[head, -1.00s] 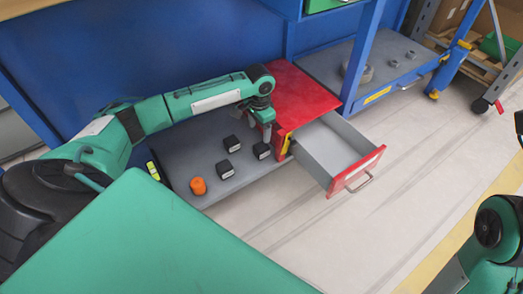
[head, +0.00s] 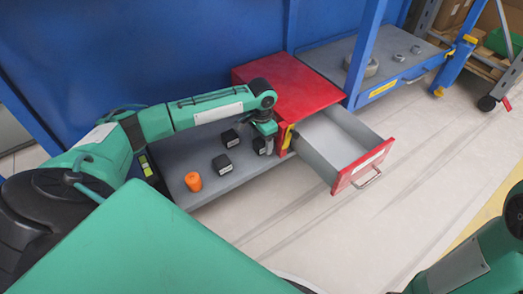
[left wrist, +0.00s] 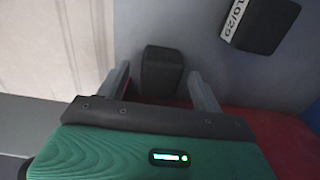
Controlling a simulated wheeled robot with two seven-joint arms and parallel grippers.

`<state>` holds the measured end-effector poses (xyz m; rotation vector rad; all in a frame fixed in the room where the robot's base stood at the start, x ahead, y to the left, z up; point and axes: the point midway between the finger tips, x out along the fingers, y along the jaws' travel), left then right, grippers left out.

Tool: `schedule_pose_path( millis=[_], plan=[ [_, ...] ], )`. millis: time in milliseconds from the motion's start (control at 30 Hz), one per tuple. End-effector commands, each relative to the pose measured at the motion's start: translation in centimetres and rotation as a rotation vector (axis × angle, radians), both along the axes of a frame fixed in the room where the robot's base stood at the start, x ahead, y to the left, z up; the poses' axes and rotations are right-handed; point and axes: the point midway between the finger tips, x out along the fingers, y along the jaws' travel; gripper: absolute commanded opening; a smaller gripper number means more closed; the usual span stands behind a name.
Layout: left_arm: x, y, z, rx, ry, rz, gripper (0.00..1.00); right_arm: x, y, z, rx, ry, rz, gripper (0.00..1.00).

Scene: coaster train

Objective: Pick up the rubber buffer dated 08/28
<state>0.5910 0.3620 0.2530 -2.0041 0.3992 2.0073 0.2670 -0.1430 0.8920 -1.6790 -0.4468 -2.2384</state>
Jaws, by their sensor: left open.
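Three black rubber buffers stand on the grey shelf (head: 185,150): a back one (head: 230,138), a front one (head: 222,164) and a right one (head: 259,147) beside the red cabinet. My left gripper (head: 268,144) is open, pointing down at the right buffer. In the left wrist view a dark buffer (left wrist: 162,70) appears between the open fingers (left wrist: 160,88); its date is not visible. The dates are too small to read in the head view. My right gripper is out of view.
An orange cylinder (head: 193,181) stands at the shelf's front left. The red cabinet (head: 285,82) is close to my left gripper, with its empty-looking drawer (head: 335,150) pulled out. Grey rings (head: 370,66) lie on the farther shelf.

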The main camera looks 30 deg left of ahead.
Motion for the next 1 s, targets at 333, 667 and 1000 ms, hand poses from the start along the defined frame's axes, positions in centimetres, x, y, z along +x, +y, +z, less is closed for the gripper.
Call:
schedule_pose_path(
  millis=[333,667,1000],
  plan=[
    [0.0,0.0,-0.5,0.0,-0.001,0.001,0.61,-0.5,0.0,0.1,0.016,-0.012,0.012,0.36],
    [0.0,0.0,-0.4,0.0,-0.002,0.001,0.15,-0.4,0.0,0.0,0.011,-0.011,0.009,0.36],
    [0.1,0.0,0.5,0.0,-0.002,0.001,0.15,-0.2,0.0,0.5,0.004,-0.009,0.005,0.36]
  ],
)
